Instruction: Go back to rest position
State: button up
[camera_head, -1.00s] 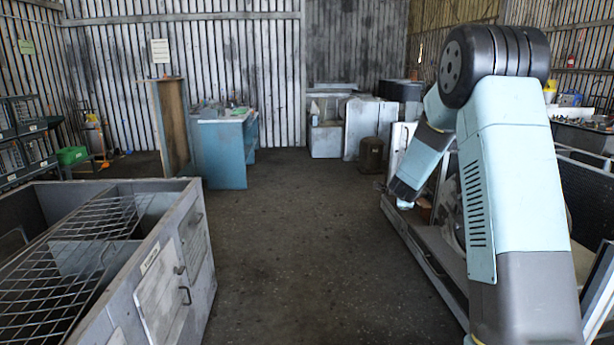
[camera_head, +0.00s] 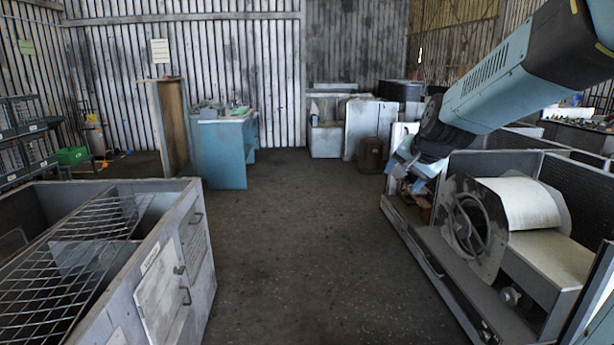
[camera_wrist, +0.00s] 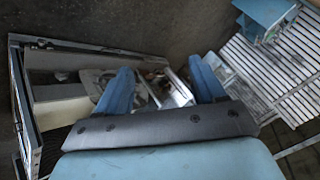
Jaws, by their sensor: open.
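My gripper (camera_wrist: 162,84) shows in the wrist view as two blue fingers standing well apart, with nothing held between them. In the head view, my gripper (camera_head: 412,172) is at the lower end of my arm, by the far left corner of the blower housing (camera_head: 530,203). My arm reaches down to it from the upper right. The housing has a pale rounded cover and a dark spoked wheel opening (camera_head: 468,226). In the wrist view, parts of the open frame (camera_wrist: 95,60) lie beyond the fingers.
A grey cabinet (camera_head: 150,262) with a wire grid top stands at the left. A blue bench (camera_head: 222,150) and a wooden panel (camera_head: 170,125) stand further back. Grey boxes (camera_head: 326,141) and a brown drum-like object (camera_head: 371,155) are at the back. The floor between is clear.

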jog(key=s+n+g+h, duration=0.1)
jog(key=s+n+g, duration=0.2)
jog(key=s, duration=2.2)
jog(key=n, duration=0.4)
jog(key=shift+s+d+f+n, duration=0.25)
jog(key=shift+d+f+n, duration=0.05)
jog(key=shift+f, duration=0.1)
